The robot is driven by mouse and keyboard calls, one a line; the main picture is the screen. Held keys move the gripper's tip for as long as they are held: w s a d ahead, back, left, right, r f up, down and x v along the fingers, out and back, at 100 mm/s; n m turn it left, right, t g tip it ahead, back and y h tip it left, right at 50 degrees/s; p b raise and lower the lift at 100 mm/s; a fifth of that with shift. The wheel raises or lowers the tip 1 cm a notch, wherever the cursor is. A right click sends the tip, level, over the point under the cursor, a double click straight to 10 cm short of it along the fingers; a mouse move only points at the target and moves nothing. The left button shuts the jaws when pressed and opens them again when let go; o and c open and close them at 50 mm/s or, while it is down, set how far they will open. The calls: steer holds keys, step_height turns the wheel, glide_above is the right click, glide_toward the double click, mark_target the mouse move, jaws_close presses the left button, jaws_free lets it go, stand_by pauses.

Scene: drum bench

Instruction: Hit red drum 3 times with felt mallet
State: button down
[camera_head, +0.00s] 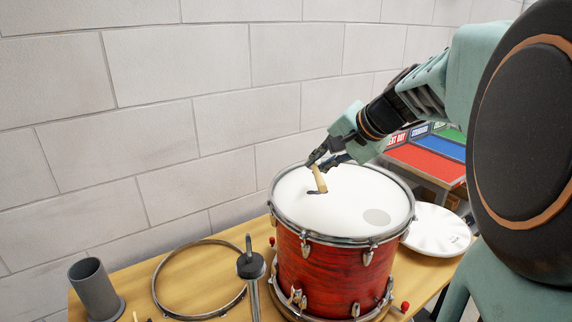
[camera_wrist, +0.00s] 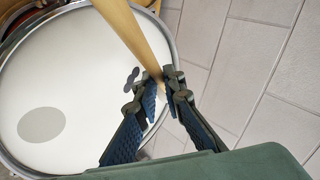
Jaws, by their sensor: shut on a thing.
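The red drum (camera_head: 335,275) stands on the bench with its white head (camera_head: 345,205) facing up. In the wrist view the white head (camera_wrist: 85,110) fills the left side. My gripper (camera_head: 322,162) is over the far left part of the head. It is shut on a pale wooden stick, which I take for the felt mallet (camera_head: 319,180). In the wrist view the stick (camera_wrist: 137,38) passes between my gripper's fingertips (camera_wrist: 165,88) and runs out of the top edge. No felt end can be made out. I cannot tell whether the stick touches the head.
A grey cup (camera_head: 95,288), a loose hoop (camera_head: 163,291) and a metal stand with a dark top (camera_head: 250,266) are left of the drum. A white disc (camera_head: 440,232) lies to the right. Coloured trays (camera_head: 425,163) are behind. A block wall (camera_head: 190,130) runs close behind the bench.

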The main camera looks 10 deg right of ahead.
step_height(320, 180, up, 4)
steer(key=n+t+b, duration=0.1)
steer(key=t+b, duration=0.2)
steer(key=b, duration=0.8)
steer(key=shift+s+t, duration=0.1)
steer(key=shift+t, duration=0.3)
steer(key=shift+g+p, duration=0.3)
steer(key=shift+p, duration=0.85)
step_height(320, 180, down, 4)
steer(key=m+g+p, duration=0.1)
steer(key=g+p, duration=0.2)
steer(key=p, duration=0.8)
steer(key=shift+f+g, duration=0.15)
steer(key=shift+g, duration=0.15)
steer(key=shift+f, duration=0.1)
